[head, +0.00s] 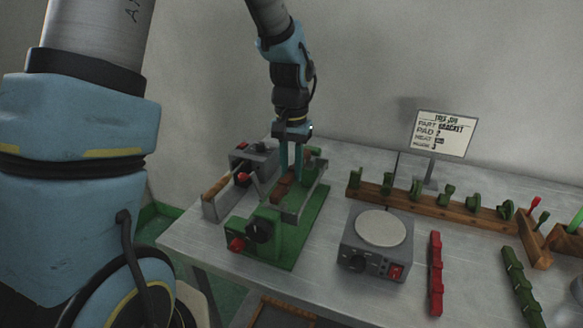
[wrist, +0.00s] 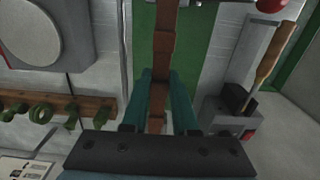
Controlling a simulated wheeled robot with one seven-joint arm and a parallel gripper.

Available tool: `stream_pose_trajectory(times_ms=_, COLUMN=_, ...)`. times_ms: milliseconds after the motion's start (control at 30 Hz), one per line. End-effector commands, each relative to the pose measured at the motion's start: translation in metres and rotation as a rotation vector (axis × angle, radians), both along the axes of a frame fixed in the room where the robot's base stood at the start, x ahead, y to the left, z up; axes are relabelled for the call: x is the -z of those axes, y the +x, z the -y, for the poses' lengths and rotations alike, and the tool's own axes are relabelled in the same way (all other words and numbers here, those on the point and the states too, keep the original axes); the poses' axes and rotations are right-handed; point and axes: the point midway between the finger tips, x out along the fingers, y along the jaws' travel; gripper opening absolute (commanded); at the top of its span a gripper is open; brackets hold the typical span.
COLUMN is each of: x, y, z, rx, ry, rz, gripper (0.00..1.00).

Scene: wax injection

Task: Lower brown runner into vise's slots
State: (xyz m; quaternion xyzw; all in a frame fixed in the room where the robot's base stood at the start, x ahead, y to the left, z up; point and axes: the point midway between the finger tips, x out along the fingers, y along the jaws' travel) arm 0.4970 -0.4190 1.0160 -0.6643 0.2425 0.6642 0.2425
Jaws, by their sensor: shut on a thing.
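The brown runner (head: 283,189) is a long notched bar. In the wrist view the runner (wrist: 164,42) runs from the top edge down between the two teal fingers. My gripper (head: 290,178) is shut on it, and it also shows in the wrist view (wrist: 162,88). The green vise (head: 268,221) has a black knob, a red knob and grey side plates. The runner is over the vise, between the grey plates in the head view. Its lower edge and the slots are hidden, so I cannot tell whether it touches them.
A hot plate (head: 377,247) stands right of the vise, with a red runner (head: 436,274) and a green runner (head: 521,286) further right. A wooden rack (head: 425,204) of green parts and a sign (head: 443,135) stand behind. A wooden-handled tool (head: 216,188) lies left of the vise.

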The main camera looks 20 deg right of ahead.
Motion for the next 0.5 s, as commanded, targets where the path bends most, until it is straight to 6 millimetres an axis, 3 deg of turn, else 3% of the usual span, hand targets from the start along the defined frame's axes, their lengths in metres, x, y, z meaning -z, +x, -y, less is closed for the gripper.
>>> stream_pose_trajectory(times_ms=500, x=0.013, y=0.000, z=0.000, rx=0.000, ry=0.000, rz=0.000, gripper=0.00)
